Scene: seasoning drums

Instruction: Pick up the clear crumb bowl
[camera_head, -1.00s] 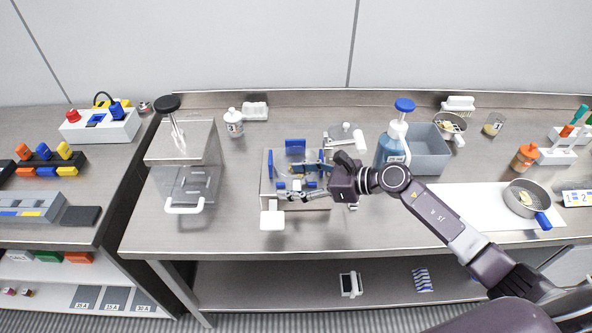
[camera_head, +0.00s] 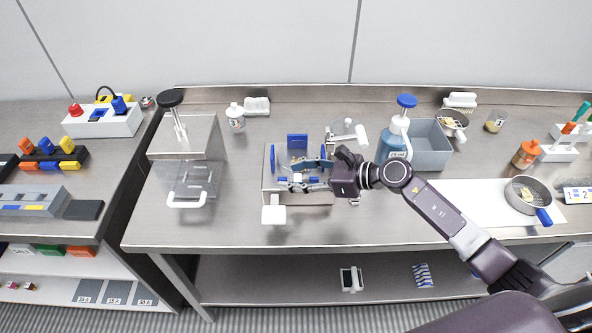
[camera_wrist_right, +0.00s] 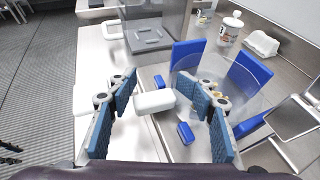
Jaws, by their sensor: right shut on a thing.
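The clear crumb bowl (camera_head: 291,161) is a round see-through bowl with some tan crumbs in it. It is among blue upright plates at the small grey stand (camera_head: 301,198) in mid-table. It also shows in the right wrist view (camera_wrist_right: 245,92). My right gripper (camera_head: 308,174) reaches in from the right and is shut on the bowl. Its blue-padded fingers (camera_wrist_right: 160,98) show on both sides in the wrist view. The exact contact is hard to see through the clear wall. I cannot tell whether the bowl is clear of the stand. My left gripper is not in view.
A clear-fronted metal press (camera_head: 186,145) stands left of the stand. A blue-topped bottle (camera_head: 395,146) and a grey bin (camera_head: 431,157) stand close to my right arm. A white bottle (camera_head: 236,117) is behind. The table front between press and stand is free.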

